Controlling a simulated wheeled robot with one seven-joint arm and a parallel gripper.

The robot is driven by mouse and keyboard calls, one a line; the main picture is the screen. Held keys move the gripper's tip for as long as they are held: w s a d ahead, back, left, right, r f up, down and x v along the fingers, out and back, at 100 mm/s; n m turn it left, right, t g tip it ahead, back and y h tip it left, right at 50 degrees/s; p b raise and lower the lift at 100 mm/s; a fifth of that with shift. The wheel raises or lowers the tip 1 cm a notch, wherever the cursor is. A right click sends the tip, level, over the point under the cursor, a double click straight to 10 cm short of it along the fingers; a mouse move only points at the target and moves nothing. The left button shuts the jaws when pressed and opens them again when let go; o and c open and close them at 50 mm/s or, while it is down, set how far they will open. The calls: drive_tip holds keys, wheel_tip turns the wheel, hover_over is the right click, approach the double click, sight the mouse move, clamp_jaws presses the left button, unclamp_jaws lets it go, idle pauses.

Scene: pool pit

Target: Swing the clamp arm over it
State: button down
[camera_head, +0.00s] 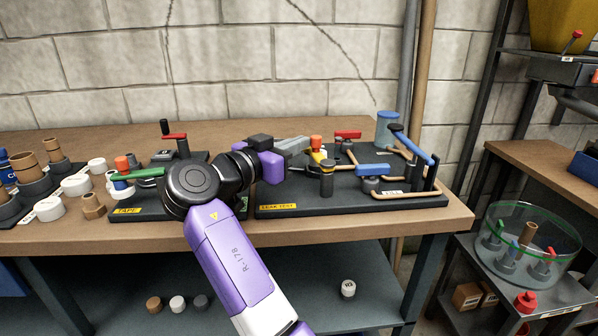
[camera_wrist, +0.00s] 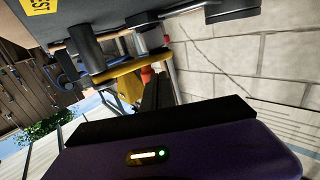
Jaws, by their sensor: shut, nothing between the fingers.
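The dark leak test fixture (camera_head: 300,208) stands on the bench right of centre. A yellow clamp arm (camera_head: 317,158) with an orange-red knob (camera_head: 316,142) is on its left part, partly hidden behind a black-topped post (camera_head: 327,178). In the wrist view the yellow arm (camera_wrist: 128,69) extends from a dark post, with the red knob (camera_wrist: 147,74) near its end. My gripper (camera_head: 303,144) is shut and empty, its grey fingers just left of the knob. In the wrist view my gripper (camera_wrist: 158,80) ends close to the knob; I cannot tell whether they touch. What lies under the arm is hidden.
Blue-handled (camera_head: 372,169) and red-handled (camera_head: 348,134) valves and copper pipes fill the fixture's right side. A tape station (camera_head: 127,211) with a green lever stands left, beside several loose caps. The brick wall is close behind. The bench's front strip is narrow but clear.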

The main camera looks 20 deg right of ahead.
drive_tip(key=shift+b+x, duration=0.3)
drive_tip(key=shift+x, duration=0.55)
drive_tip(key=shift+d, duration=0.1)
